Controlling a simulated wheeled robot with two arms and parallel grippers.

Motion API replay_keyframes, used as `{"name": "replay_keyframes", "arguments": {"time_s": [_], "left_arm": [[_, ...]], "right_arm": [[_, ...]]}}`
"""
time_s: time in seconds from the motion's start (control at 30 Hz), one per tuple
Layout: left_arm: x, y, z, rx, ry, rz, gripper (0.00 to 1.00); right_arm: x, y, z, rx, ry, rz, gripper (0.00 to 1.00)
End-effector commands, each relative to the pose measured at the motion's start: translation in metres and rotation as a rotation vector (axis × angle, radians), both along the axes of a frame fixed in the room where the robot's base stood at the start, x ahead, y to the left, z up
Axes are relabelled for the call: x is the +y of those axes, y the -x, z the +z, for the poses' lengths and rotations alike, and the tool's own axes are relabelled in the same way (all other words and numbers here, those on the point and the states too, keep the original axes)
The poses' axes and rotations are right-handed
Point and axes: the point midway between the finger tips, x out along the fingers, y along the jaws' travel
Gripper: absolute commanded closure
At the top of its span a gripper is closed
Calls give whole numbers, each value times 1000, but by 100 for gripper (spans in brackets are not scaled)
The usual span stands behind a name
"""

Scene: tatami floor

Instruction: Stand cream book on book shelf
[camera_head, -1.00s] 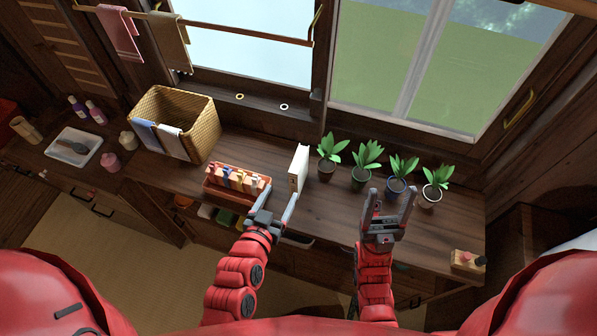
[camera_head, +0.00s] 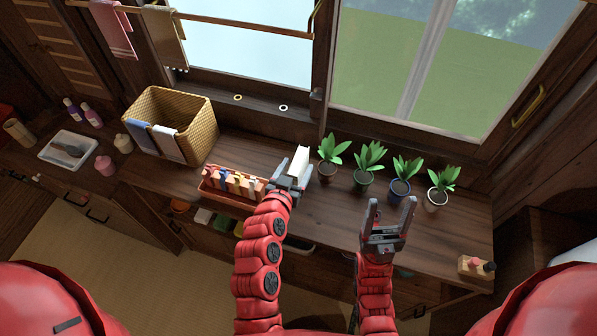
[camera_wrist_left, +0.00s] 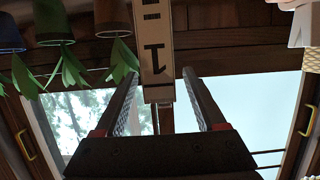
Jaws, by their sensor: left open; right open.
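The cream book (camera_head: 301,160) stands upright on the wooden counter, left of the potted plants. In the left wrist view the book (camera_wrist_left: 152,45) shows its pale spine with dark markings, lying between the two finger lines. My left gripper (camera_head: 292,176) is open at the near side of the book, its fingers on either side of it; I cannot tell whether they touch it. My right gripper (camera_head: 391,212) is open and empty over the counter's front part. A low reddish rack (camera_head: 226,200) with several upright items stands left of the book; I cannot tell whether it is the book shelf.
Several potted plants (camera_head: 363,180) stand close to the right of the book. A wicker basket (camera_head: 195,120) with cloths stands at the back left. Counter between plants and front edge is mostly clear.

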Motion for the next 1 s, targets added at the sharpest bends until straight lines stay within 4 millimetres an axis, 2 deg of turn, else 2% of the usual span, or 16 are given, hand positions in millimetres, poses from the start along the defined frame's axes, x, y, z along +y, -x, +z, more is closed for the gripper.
{"name": "replay_keyframes", "arguments": {"time_s": [0.03,0.2,0.53,0.9,0.93,1.0], "left_arm": [[-1,-6,2,-2,0,3,27],[-6,-20,-5,0,-1,1,27],[-7,-23,-8,-2,-1,1,29],[-7,-23,-7,-2,-1,1,96],[-7,-23,-7,-2,-1,1,100],[-7,-23,-7,-1,-1,1,100]], "right_arm": [[0,0,6,0,0,0,33],[0,0,10,0,0,0,33],[0,0,10,0,0,0,33],[0,0,10,0,0,0,33],[0,0,10,0,0,0,33],[0,0,10,0,0,0,33]]}}
